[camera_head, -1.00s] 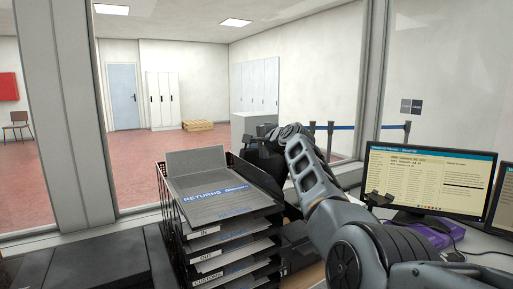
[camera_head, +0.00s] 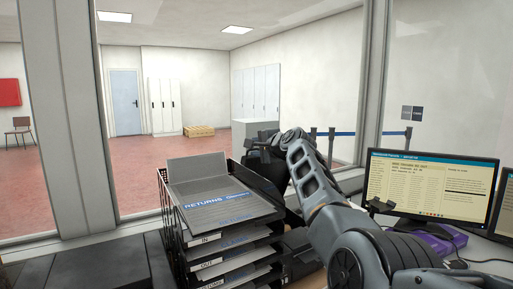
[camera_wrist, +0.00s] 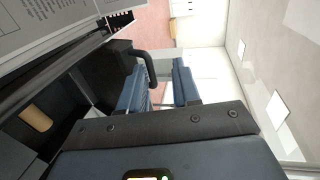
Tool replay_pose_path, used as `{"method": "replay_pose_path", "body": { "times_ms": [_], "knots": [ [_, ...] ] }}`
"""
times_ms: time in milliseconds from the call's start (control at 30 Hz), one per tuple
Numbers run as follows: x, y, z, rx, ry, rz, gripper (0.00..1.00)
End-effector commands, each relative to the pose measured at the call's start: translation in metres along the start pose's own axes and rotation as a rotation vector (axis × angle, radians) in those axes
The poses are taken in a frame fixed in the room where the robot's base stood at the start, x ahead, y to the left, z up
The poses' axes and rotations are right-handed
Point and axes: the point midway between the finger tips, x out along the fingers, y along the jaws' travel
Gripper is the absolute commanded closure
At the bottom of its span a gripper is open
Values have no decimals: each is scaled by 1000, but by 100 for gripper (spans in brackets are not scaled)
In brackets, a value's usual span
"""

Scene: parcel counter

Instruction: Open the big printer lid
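The big printer is mostly hidden in the head view, where a dark body (camera_head: 300,252) shows between the trays and my arm. In the wrist view its black body (camera_wrist: 90,82) lies at the left, with a tan roll (camera_wrist: 36,118) visible in a dark recess. A black part with a curved handle (camera_wrist: 149,66), seemingly the lid, reaches close to my left-hand fingertip. My gripper (camera_wrist: 160,88) has its two blue fingers apart with a clear gap between them. I cannot tell whether the handle touches a finger. In the head view a black shape stands by my wrist.
A black tray stack (camera_head: 222,236) with papers stands just left of my arm. A monitor (camera_head: 428,184) and a purple item (camera_head: 432,243) stand to the right. A window frame (camera_head: 72,120) and glass lie behind the counter.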

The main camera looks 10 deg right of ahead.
Motion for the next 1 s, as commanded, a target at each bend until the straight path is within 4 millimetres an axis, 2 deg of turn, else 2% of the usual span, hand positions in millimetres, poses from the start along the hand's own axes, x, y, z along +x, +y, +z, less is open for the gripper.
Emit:
{"method": "replay_pose_path", "body": {
  "times_ms": [33,333,800,1000],
  "knots": [
    [-2,2,-8,1,11,0,66],
    [-12,3,-8,1,11,-1,66],
    [-63,0,-4,-1,8,-4,66],
    [-76,0,-1,0,4,-3,66]
  ]
}}
